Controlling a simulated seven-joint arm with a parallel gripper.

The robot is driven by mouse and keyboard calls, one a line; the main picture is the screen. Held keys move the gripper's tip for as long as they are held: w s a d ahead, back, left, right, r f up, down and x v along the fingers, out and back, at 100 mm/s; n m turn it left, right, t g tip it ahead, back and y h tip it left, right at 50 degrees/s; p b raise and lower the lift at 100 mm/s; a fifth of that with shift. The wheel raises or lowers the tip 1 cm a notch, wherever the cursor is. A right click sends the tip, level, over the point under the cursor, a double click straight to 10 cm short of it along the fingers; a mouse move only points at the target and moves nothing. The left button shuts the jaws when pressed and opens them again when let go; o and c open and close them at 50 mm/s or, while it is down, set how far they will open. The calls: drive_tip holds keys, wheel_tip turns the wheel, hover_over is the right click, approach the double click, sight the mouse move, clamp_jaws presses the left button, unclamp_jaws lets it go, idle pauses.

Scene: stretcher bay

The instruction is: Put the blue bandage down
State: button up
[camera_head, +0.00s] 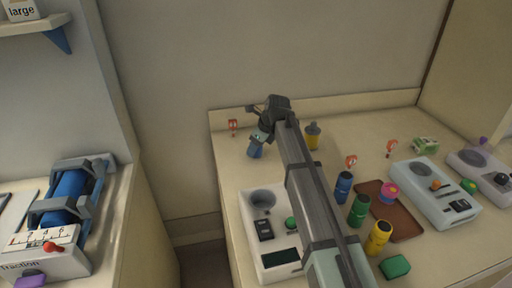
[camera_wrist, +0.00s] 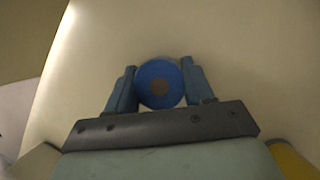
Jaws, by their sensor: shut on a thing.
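The blue bandage (camera_wrist: 160,84) is a round roll with a brown centre, seen end-on in the wrist view. My gripper (camera_wrist: 161,72) is shut on it, with one finger on each side. In the head view the bandage (camera_head: 256,152) shows below my gripper (camera_head: 258,143), over the back left part of the tabletop (camera_head: 235,165). I cannot tell whether its lower end touches the table.
A yellow bottle (camera_head: 312,136) is right of my gripper. Blue (camera_head: 344,186), green (camera_head: 358,210) and yellow (camera_head: 378,237) cylinders stand near a brown tray (camera_head: 404,222). A white device (camera_head: 428,190) is further right.

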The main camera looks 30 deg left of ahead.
drive_tip(key=shift+f, duration=0.15)
drive_tip(key=o, duration=1)
drive_tip(key=shift+o, duration=0.2)
drive_tip(key=v, duration=1.2)
